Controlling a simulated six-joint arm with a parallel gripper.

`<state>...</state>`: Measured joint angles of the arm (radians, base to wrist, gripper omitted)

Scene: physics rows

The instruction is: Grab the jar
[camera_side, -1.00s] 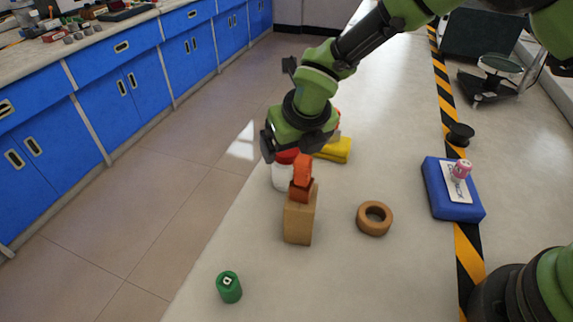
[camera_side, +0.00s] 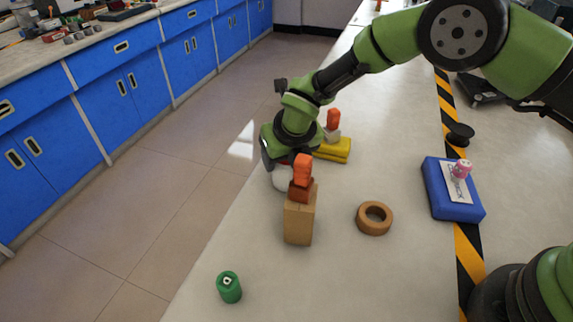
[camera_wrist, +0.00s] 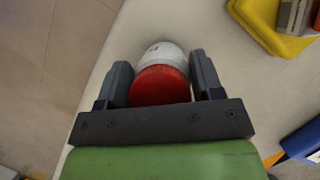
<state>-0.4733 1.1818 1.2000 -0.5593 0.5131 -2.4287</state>
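The jar is white with a red lid. In the wrist view the jar (camera_wrist: 162,82) lies between the two dark fingers of my gripper (camera_wrist: 161,80), its lid towards the camera. The lid nearly fills the space between the fingers; I cannot tell whether they press on it. In the side view the jar (camera_side: 281,181) stands on the table, only its white lower part showing. The block stack partly covers the jar's right side.
A wooden block with red-orange pieces on top (camera_side: 299,215) stands close in front of the jar. A yellow block with pieces on it (camera_side: 336,152) is behind right. The table edge is left.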

